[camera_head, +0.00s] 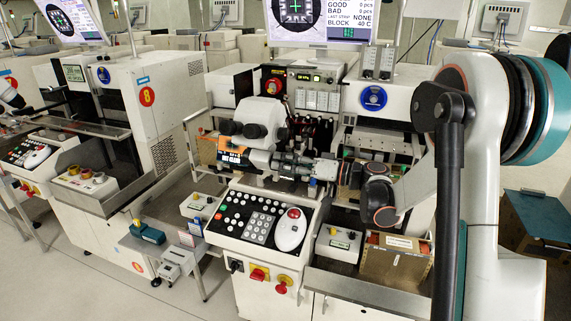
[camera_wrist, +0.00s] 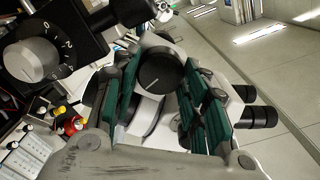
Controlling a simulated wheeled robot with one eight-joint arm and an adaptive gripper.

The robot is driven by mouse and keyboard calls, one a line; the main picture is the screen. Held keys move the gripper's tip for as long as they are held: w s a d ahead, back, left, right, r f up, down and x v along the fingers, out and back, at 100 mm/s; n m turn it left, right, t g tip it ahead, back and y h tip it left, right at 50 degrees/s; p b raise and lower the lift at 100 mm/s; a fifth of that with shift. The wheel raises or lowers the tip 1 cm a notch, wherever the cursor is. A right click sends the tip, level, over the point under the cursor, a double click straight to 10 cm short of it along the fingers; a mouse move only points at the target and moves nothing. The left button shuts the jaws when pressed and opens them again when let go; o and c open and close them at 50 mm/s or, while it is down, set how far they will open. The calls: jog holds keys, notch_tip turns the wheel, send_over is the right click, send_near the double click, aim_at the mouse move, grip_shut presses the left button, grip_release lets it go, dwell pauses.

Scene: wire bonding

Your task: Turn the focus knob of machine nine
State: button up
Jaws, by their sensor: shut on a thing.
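A microscope (camera_head: 268,115) with dark eyepieces stands over the machine in front of me, which I take as machine nine; its number does not show. In the wrist view a round black knob (camera_wrist: 162,72) on the light microscope body sits between the green-padded fingers of my gripper (camera_wrist: 160,88). I take it as the focus knob. My gripper is shut on it, with a finger on each side. In the head view my gripper (camera_head: 283,163) reaches in from the right to the microscope, and the knob is hidden there.
A grey dial with numbers (camera_wrist: 32,60) is at the wrist view's upper left. The microscope eyepieces (camera_wrist: 254,105) are close at right. Below my arm are a button panel (camera_head: 252,216), a white mouse (camera_head: 291,230) and a brown box (camera_head: 396,262). A machine marked 8 (camera_head: 148,96) stands left.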

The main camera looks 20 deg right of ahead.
jog(key=o, duration=1.1)
jog(key=shift+c, duration=0.2)
jog(key=v, duration=1.2)
